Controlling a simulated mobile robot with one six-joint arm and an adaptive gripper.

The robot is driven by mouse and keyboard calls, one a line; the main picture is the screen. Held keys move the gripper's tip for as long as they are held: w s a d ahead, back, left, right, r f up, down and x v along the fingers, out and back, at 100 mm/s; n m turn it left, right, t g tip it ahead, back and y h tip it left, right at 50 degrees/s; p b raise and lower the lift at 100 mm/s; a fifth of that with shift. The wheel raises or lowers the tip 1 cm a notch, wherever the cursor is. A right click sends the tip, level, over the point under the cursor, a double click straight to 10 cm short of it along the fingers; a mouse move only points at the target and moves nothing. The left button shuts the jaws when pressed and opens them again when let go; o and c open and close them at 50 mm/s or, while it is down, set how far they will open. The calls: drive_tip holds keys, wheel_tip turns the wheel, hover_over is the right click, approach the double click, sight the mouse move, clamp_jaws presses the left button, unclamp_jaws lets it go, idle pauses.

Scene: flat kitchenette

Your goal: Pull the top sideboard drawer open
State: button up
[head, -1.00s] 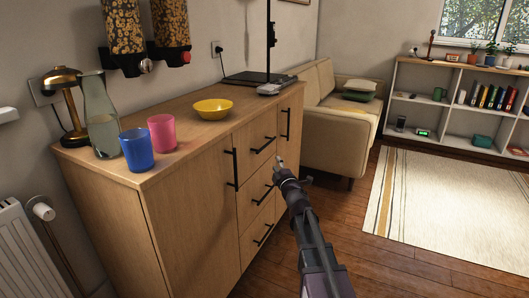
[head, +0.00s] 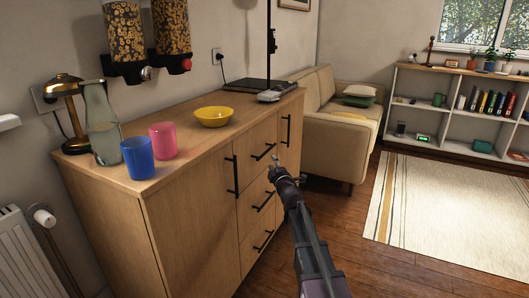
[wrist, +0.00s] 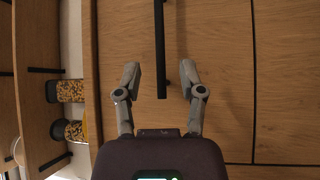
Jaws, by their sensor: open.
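The top sideboard drawer (head: 250,142) is shut, its wooden front flush with the front of the sideboard (head: 185,215). Its black bar handle (head: 264,152) shows just above and left of my gripper (head: 275,165) in the head view. In the wrist view the handle (wrist: 160,50) runs down from the top edge, and its near end lies between the two fingertips of my gripper (wrist: 160,80). The fingers are open, with a gap on each side of the bar. I cannot tell whether the bar is as deep as the fingertips.
A yellow bowl (head: 214,117), a blue cup (head: 138,158), a pink cup (head: 163,140) and a glass carafe (head: 103,135) stand on the sideboard top. Lower drawers have similar handles. A beige sofa (head: 335,145) stands beyond.

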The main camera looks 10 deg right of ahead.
sight(266, 152)
drive_tip(key=w, duration=0.5)
drive_tip(key=w+a+r+p, duration=0.1)
drive_tip(key=w, duration=0.2)
drive_tip(key=shift+w+a, duration=0.1)
drive_tip(key=shift+w, duration=0.1)
drive_tip(key=shift+r, duration=0.1)
clamp_jaws()
drive_tip(key=shift+s+a, duration=0.1)
drive_tip(key=shift+a, duration=0.05)
drive_tip(key=shift+s, duration=0.1)
